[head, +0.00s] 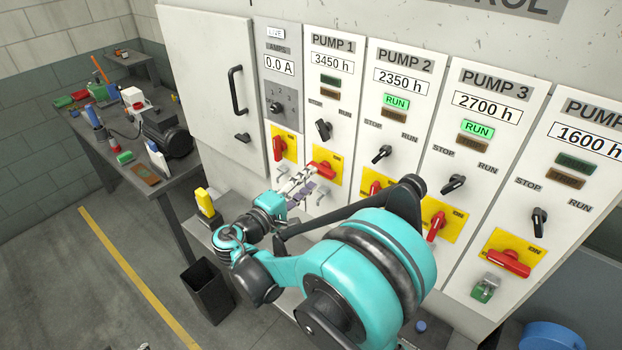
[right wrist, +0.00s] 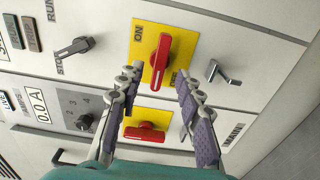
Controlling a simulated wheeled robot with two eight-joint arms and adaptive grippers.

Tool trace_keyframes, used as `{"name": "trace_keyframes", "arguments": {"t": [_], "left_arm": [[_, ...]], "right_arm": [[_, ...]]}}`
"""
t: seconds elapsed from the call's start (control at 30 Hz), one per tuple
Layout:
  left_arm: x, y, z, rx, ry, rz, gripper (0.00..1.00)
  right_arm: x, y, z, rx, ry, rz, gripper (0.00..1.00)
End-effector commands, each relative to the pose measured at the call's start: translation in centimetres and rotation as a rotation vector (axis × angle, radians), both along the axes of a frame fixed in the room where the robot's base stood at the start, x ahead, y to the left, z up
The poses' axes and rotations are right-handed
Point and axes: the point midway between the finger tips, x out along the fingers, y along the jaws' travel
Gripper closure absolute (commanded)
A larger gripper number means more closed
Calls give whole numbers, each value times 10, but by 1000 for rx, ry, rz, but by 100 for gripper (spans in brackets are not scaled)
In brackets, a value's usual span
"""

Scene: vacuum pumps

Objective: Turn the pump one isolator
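The pump one isolator is a red handle (head: 322,168) on a yellow plate in the PUMP 1 column, and it lies across the panel. In the right wrist view the same handle (right wrist: 160,62) stands upright in the picture, with ON lettered at the plate's upper left. My right gripper (head: 298,187) is in front of the panel at this isolator. Its spread fingers (right wrist: 158,82) show on either side of the handle's lower end; contact cannot be told. Only a small light piece at the head view's bottom edge may be my left gripper (head: 145,346).
The incomer's red handle (right wrist: 143,132) is close by, set upright on the panel. PUMP 1's black selector (head: 323,129) and a hasp (right wrist: 222,75) flank the isolator. Other pump columns stand to the right. A workbench (head: 160,190) and a dark bin (head: 207,293) are left.

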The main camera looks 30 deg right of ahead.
Motion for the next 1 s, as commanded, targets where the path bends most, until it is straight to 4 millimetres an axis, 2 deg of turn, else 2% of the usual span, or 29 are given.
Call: {"name": "trace_keyframes", "arguments": {"t": [0.4,1.0], "left_arm": [[0,0,-3,0,0,0,67],[0,0,-5,0,0,0,67]], "right_arm": [[-15,36,0,0,0,1,64],[-17,36,-3,12,5,1,64]]}}
